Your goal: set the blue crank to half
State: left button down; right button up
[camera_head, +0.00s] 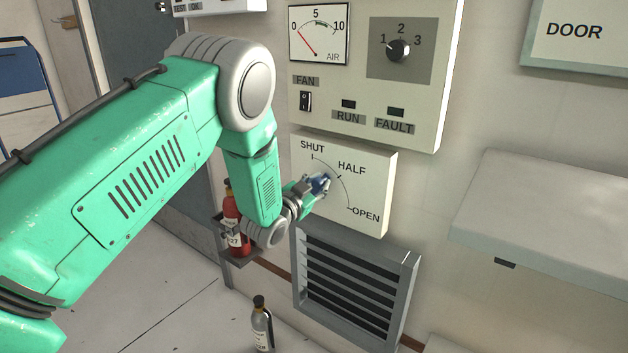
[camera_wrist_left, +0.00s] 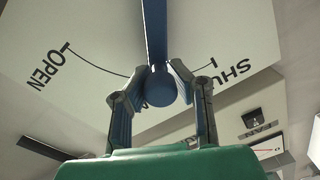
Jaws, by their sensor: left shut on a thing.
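The blue crank (camera_head: 321,183) is on a cream dial plate (camera_head: 378,163) marked SHUT, HALF and OPEN along an arc. In the head view only a bit of blue shows between my fingers, a little left of the HALF mark. My left gripper (camera_head: 318,186) hides the rest, so its exact angle is hard to read. In the left wrist view the crank's round handle (camera_wrist_left: 160,90) sits between the two fingers of my left gripper (camera_wrist_left: 160,88), shut on it. The blue crank arm runs up from the handle there, with OPEN left and SHUT right. My right gripper is not in view.
Above the dial is a control panel (camera_head: 362,95) with a gauge, knob and fan switch. A louvred vent (camera_head: 352,285) is below it. A pale shelf (camera_head: 545,215) juts out right.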

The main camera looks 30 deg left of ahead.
pick_arm(q)
jog(key=shift+s+d+f+m, duration=0.25)
jog(key=shift+d+f+m, duration=0.4)
jog(key=shift+f+m, duration=0.35)
jog(key=c, duration=1.4)
grip_release()
jog(key=shift+o, duration=0.5)
jog(key=shift+s+r, duration=0.1)
jog(key=shift+r, duration=0.05)
jog(key=shift+a, duration=0.1)
